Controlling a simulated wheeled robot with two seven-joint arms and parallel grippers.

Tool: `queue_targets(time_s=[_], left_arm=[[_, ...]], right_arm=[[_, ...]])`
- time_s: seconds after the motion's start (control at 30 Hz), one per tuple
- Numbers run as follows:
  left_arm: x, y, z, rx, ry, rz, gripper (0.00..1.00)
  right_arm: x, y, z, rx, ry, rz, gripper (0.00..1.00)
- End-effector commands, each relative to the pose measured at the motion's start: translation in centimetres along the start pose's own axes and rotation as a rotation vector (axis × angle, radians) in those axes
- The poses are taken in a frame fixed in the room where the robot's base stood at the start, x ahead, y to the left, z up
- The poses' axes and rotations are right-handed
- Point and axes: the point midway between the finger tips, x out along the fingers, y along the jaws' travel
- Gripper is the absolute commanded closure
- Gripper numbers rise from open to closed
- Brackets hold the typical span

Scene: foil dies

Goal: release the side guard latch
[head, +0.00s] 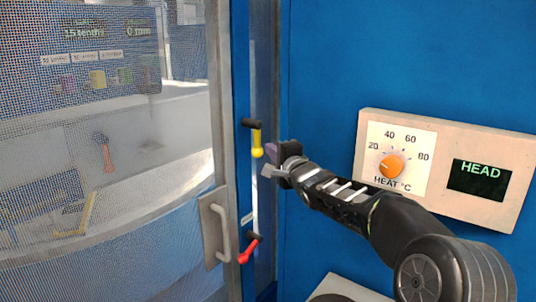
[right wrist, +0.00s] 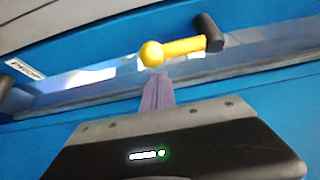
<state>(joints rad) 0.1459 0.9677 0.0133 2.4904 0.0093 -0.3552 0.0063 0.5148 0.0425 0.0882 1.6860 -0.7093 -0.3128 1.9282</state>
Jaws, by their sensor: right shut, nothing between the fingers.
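A latch with a yellow ball-ended handle (head: 257,142) hangs down from a black pivot on the blue frame beside the mesh guard (head: 180,150). It also shows in the right wrist view (right wrist: 178,48), lying across the upper middle. Below it in the head view is a second latch with a red handle (head: 249,251), slanting down to the left. I cannot tell which latch is the side guard's. My right gripper (head: 268,160) is shut and empty, close beside the yellow handle's ball end. In the right wrist view its fingertips (right wrist: 158,80) are just below the ball, apparently apart from it. My left gripper is not in view.
A pull handle (head: 223,232) stands on the mesh guard, left of the red latch. A small label (head: 247,218) sits between the latches. A heat control box (head: 445,120) with an orange knob (head: 392,166) juts from the blue wall above my right arm.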

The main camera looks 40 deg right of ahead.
Motion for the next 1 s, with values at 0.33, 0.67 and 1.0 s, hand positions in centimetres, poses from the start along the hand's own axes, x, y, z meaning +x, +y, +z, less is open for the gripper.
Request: queue_targets(time_s=[0.33, 0.67, 1.0], left_arm=[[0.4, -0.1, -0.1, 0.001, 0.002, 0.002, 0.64], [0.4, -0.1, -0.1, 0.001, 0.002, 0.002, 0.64], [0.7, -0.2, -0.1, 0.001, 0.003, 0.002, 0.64]], right_arm=[[-0.7, 0.1, 1.7, 0.0, 0.002, 0.001, 1.0], [-0.7, 0.1, 1.7, 0.0, 0.002, 0.001, 1.0], [-0.8, 0.2, 1.9, -0.001, 0.002, 0.001, 1.0]])
